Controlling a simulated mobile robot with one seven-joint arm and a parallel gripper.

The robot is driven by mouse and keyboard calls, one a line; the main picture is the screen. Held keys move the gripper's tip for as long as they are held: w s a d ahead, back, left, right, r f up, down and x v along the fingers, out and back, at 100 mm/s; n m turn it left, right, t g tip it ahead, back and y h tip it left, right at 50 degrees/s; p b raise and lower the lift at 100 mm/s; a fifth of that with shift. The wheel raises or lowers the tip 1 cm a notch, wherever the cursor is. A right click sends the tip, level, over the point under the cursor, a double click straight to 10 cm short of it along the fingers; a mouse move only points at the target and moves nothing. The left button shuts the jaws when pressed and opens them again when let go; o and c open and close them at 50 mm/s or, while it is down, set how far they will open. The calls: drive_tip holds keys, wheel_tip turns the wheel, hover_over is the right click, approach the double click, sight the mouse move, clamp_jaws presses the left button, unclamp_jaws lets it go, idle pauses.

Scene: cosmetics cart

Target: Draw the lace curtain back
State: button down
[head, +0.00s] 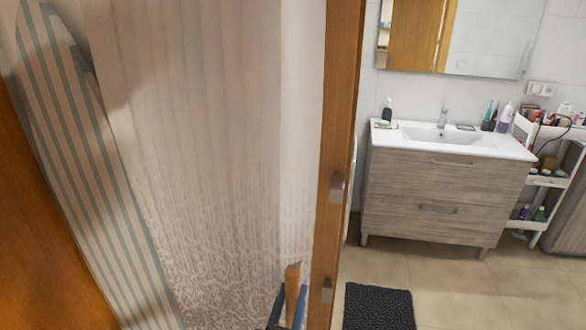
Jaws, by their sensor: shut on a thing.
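The pale lace curtain (200,150) hangs in vertical folds across the left-middle of the head view, with a denser pattern in its lower part. My gripper (288,308) shows at the bottom edge, in front of the curtain's lower right part. Its dark blue fingers stand either side of a short upright wooden piece (292,278), and it is shut on that piece. I cannot tell whether the piece is joined to the curtain. The rest of my gripper is cut off by the picture's edge.
A wooden door frame (331,150) with metal fittings stands just right of the curtain. A striped ironing board (75,150) leans at the left. Beyond the frame are a washbasin cabinet (430,198), a loaded cart (546,180), a dark mat (380,307) and clear tiled floor.

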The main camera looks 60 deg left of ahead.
drive_tip(key=shift+f, duration=0.1)
drive_tip(key=c, duration=0.7)
unclamp_jaws()
drive_tip(key=shift+w, duration=0.1)
drive_tip(key=shift+o, duration=0.2)
drive_tip(key=shift+d, duration=0.1)
drive_tip(key=b+v, duration=0.7)
drive_tip(key=v, duration=0.6)
